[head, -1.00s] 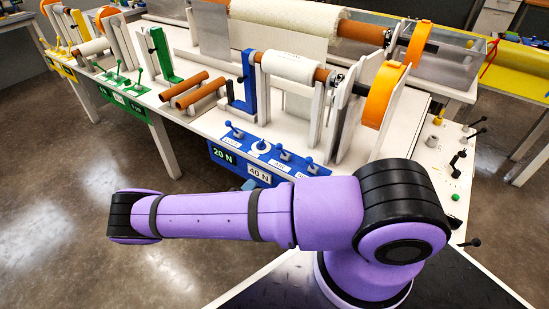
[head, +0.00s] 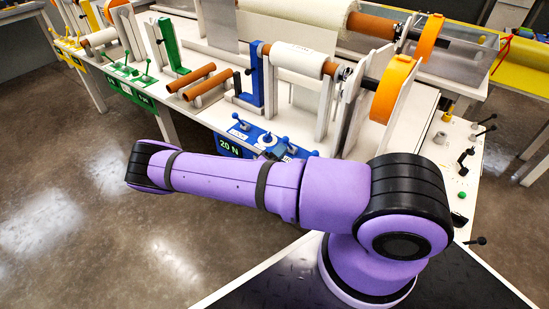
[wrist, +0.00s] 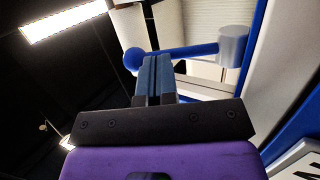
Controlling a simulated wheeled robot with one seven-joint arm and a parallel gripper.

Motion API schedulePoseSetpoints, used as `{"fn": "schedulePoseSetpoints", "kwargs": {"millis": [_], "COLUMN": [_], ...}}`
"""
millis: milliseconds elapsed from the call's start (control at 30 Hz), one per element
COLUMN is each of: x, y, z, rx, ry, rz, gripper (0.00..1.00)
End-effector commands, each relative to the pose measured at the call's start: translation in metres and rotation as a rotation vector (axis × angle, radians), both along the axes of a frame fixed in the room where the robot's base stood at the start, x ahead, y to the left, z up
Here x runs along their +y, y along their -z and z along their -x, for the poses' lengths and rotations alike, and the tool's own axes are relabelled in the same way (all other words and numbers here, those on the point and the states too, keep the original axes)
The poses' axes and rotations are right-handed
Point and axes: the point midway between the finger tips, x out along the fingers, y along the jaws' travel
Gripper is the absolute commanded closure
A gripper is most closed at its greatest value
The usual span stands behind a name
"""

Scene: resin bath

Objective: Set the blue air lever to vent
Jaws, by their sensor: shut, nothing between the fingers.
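The blue station's control panel (head: 226,147) is at the front of the table in the head view, partly covered by my forearm. It carries several blue levers; a lever in its middle (head: 284,142) seems to be the air lever, but its label is hidden. In the wrist view a blue lever (wrist: 195,50) with a ball end runs sideways from a grey hub (wrist: 233,45). My gripper (wrist: 158,62) is shut and empty, its fingertips overlapping the lever's rod just right of the ball. I cannot tell whether they touch. My gripper is not clear in the head view.
A white roll (head: 303,59) and an orange disc (head: 392,90) stand behind the panel. Brown tubes (head: 205,83) lie to its left. A green station (head: 130,87) is farther left. More small controls (head: 465,155) sit at the right. The floor at front left is clear.

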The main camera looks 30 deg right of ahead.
Motion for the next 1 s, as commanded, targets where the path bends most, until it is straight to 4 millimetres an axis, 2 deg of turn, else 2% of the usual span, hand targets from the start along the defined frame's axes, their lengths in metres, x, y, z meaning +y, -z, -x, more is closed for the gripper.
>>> {"fn": "schedulePoseSetpoints", "kwargs": {"millis": [600,767,1000], "x": [-0.005,-0.007,-0.016], "y": [-0.004,-0.008,-0.018], "z": [-0.001,-0.002,-0.005], "rx": [0.006,0.023,0.080], "ry": [-0.001,0.000,0.000], "rz": [-0.015,-0.068,-0.230], "gripper": [1.00,1.00,1.00]}}
